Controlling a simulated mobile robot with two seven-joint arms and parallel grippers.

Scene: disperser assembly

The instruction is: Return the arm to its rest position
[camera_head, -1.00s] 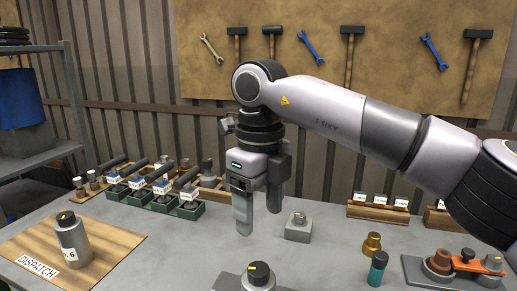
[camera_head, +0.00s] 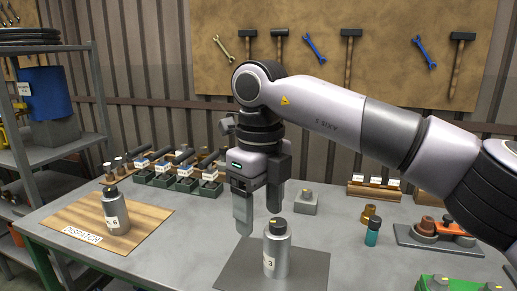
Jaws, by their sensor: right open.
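My right gripper (camera_head: 259,212) points down over the workbench, its two fingers apart with nothing between them. Its arm comes in from the right. A grey dispenser bottle marked 3 (camera_head: 276,255) stands upright on a dark mat (camera_head: 313,276) just below the right finger; I cannot tell the exact gap. Another grey bottle marked 6 (camera_head: 116,214) stands upright on the wooden DISPATCH board (camera_head: 160,213) at the left. My left gripper is not in view.
Green trays (camera_head: 177,182) with labelled parts stand at the back left. A grey block (camera_head: 306,203), a teal vial (camera_head: 373,232) and a fixture with an orange clamp (camera_head: 455,229) stand at right. A metal shelf (camera_head: 60,148) is at far left.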

